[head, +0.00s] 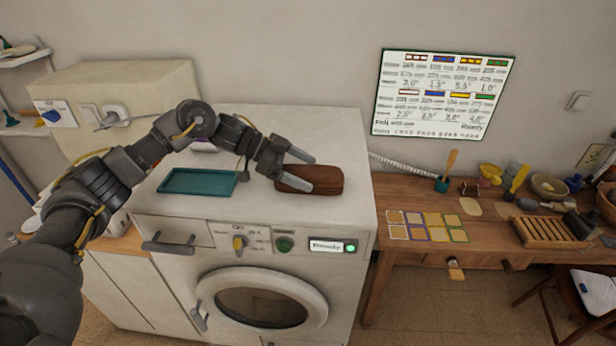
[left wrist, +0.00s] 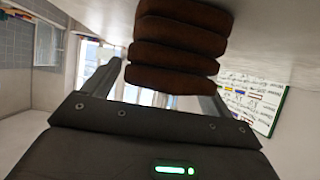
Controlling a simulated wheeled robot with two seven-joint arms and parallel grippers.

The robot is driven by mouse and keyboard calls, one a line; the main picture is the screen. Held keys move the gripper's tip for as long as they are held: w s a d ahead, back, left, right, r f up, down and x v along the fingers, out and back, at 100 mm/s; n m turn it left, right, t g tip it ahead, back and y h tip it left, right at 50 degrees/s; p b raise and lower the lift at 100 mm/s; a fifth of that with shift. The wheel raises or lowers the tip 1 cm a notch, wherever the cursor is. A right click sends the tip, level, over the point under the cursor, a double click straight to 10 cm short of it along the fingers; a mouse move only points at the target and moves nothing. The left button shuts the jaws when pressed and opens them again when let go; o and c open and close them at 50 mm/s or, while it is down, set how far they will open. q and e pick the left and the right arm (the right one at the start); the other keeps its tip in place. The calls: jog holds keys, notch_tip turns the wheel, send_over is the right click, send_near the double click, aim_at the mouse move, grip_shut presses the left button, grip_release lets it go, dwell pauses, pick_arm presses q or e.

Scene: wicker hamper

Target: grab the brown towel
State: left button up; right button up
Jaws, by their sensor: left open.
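The brown towel (head: 328,180), a folded block, lies on top of the white washing machine (head: 345,130), right of a teal tray. My left gripper (head: 312,172) is open at the towel's left part, with one finger near its far side and the other over its near side. In the left wrist view the towel (left wrist: 180,40) shows several stacked folds between the fingers of the gripper (left wrist: 162,75), overlapping the right one. I cannot tell whether a finger touches it. My right gripper is not in view.
A beige box (head: 140,90) with a knob stands behind at the left. A wooden table (head: 400,185) with coloured cards, brushes and bowls stands at the right. The machine top is clear behind the towel.

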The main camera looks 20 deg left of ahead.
pick_arm(q)
jog(key=c, duration=1.1)
jog(key=shift+c, duration=0.2)
jog(key=shift+r, duration=0.15)
